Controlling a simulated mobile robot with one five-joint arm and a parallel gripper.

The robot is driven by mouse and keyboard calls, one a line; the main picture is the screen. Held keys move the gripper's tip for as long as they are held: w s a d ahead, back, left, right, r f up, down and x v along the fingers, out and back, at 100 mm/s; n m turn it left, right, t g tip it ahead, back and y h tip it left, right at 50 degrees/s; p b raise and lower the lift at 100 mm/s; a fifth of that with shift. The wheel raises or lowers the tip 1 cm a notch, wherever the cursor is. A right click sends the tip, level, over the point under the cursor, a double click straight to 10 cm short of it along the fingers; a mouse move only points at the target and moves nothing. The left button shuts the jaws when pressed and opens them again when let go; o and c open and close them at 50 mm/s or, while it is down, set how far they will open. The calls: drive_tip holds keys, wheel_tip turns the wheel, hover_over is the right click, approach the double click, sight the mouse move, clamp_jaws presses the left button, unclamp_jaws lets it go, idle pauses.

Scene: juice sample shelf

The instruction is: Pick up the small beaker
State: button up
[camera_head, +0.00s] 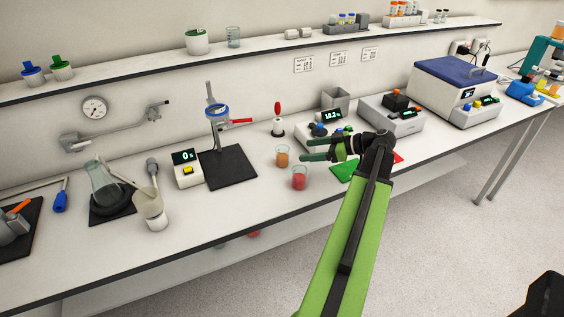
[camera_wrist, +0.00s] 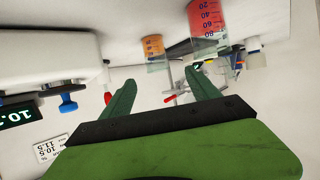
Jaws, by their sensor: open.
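Two beakers stand upright near the middle of the bench: one with orange liquid (camera_head: 282,158) and one with red liquid (camera_head: 299,180). In the upside-down wrist view, the orange beaker (camera_wrist: 153,46) looks smaller than the red beaker (camera_wrist: 207,17), which carries printed marks. A clear beaker (camera_head: 233,38) stands on the upper shelf. My gripper (camera_head: 308,149) is open and empty, pointing left, to the right of the orange beaker and apart from it. In the wrist view, the gripper's spread fingers (camera_wrist: 160,78) have the orange beaker beyond the gap between them.
A meter with a lit display (camera_head: 327,128) stands just behind my gripper. A green mat (camera_head: 345,170) lies below it. A stand with a black base (camera_head: 227,168) is left of the beakers. Bare bench (camera_head: 250,203) shows in front of that stand.

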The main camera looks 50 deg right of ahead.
sight(288, 153)
drive_tip(key=x, duration=0.2)
drive_tip(key=b+x, duration=0.1)
drive_tip(key=x, duration=0.2)
drive_tip(key=shift+w+a+f+b, duration=0.1)
drive_tip(key=shift+w+f+b, duration=0.1)
drive_tip(key=shift+f+b, duration=0.2)
drive_tip(key=shift+w+a, duration=0.1)
drive_tip(key=shift+w, duration=0.3)
drive_tip(key=b+x, duration=0.1)
drive_tip(key=x, duration=0.1)
drive_tip(key=b+x, duration=0.1)
drive_tip(key=x, duration=0.2)
drive_tip(key=shift+w, duration=0.2)
drive_tip(key=shift+d, duration=0.25)
drive_tip(key=c, duration=1.5)
drive_tip(key=shift+r, duration=0.15)
